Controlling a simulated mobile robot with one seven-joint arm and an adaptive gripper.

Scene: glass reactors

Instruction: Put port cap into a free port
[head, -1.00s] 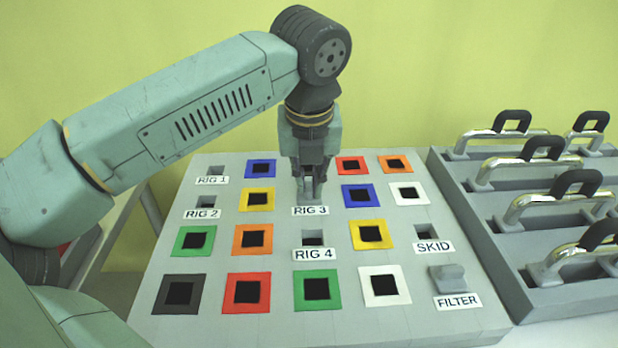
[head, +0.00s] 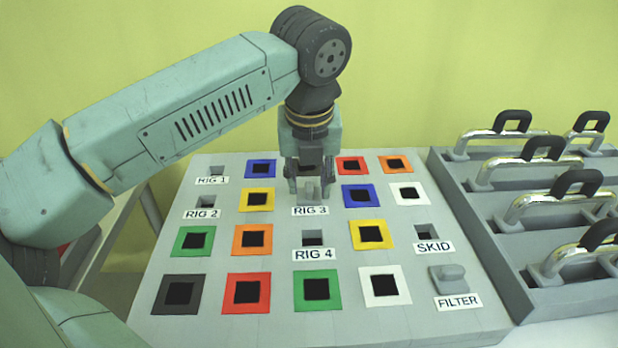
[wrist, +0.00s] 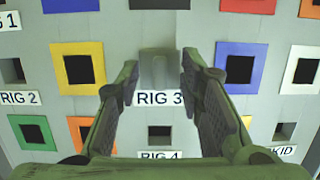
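A grey port cap (head: 312,193) sits in the port above the RIG 3 label, and it also shows in the wrist view (wrist: 157,68). My gripper (wrist: 160,75) is open, with one finger on each side of this cap and gaps visible between. In the head view my gripper (head: 309,178) is low over the RIG 3 port. Another grey cap (head: 448,277) sits at the FILTER port.
Coloured square frames with dark holes, such as a yellow one (head: 371,245) and a green one (head: 330,300), fill the rest of the grey panel (head: 420,322). A grey rack (head: 555,300) with several metal handles stands to the right.

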